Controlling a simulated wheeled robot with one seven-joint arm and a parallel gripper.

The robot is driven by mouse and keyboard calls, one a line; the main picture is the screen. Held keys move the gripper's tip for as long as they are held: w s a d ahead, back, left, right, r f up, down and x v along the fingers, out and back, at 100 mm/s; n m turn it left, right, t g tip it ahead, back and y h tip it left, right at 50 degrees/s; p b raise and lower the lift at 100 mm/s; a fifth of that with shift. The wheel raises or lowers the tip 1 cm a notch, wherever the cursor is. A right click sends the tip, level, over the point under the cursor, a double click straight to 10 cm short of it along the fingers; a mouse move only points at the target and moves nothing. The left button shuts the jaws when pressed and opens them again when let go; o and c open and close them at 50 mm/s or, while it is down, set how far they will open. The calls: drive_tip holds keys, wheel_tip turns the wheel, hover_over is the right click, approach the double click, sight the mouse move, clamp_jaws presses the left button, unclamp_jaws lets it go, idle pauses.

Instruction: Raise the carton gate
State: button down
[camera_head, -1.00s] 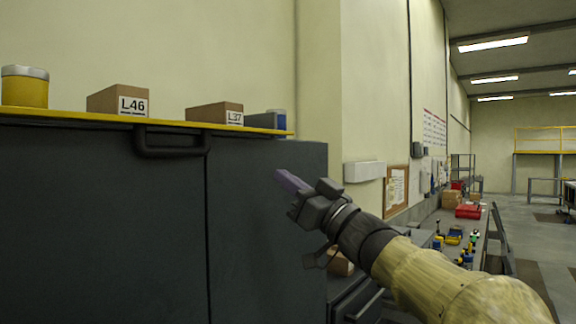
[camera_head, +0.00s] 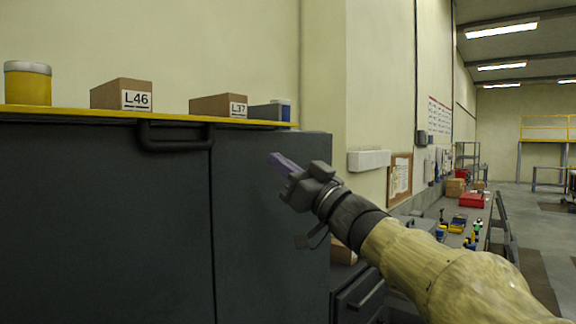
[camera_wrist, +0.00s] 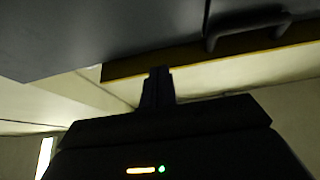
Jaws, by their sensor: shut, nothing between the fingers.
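I take the carton gate to be the dark grey panel (camera_head: 105,225) with a black bar handle (camera_head: 176,136) at its top edge, under a yellow shelf edge (camera_head: 70,114). Two brown cartons stand on the shelf, one marked L46 (camera_head: 121,95) and one marked L37 (camera_head: 218,106). My gripper (camera_head: 284,163) is shut and empty, to the right of the handle and apart from it, in front of the right-hand dark panel (camera_head: 262,230). In the wrist view the fingers (camera_wrist: 157,78) are together, with the handle (camera_wrist: 248,30) at the upper right.
A yellow tin (camera_head: 27,84) and a grey box (camera_head: 265,111) also stand on the shelf. A workbench with a red case (camera_head: 472,200) and small tools runs along the wall at right. Open floor (camera_head: 540,225) lies beyond it.

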drive_tip(key=shift+p+x, duration=1.8)
drive_tip(key=shift+x, duration=1.3)
drive_tip(key=shift+w+a+r+p, duration=0.2)
drive_tip(key=shift+a+r+p, duration=0.05)
drive_tip(key=shift+r+p, duration=0.95)
drive_tip(key=shift+w+a+r+p, duration=0.25)
drive_tip(key=shift+r+p, duration=0.75)
drive_tip(key=shift+r, duration=0.3)
drive_tip(key=shift+w+a+r+p, duration=0.2)
drive_tip(key=shift+a+r+p, duration=0.05)
drive_tip(key=shift+r+p, duration=0.9)
drive_tip(key=shift+w+a+r+p, duration=0.25)
drive_tip(key=shift+w+a+p, duration=0.15)
drive_tip(key=shift+a+p, duration=0.1)
drive_tip(key=shift+w+a, duration=0.2)
drive_tip(key=shift+s+d+f, duration=0.15)
drive_tip(key=shift+d+f, duration=0.05)
drive_tip(key=shift+f, duration=0.05)
drive_tip(key=r+b+v, duration=0.1)
drive_tip(key=b+v, duration=0.3)
drive_tip(key=v, duration=0.4)
drive_tip(key=shift+s+d, duration=0.2)
drive_tip(key=shift+s, duration=0.05)
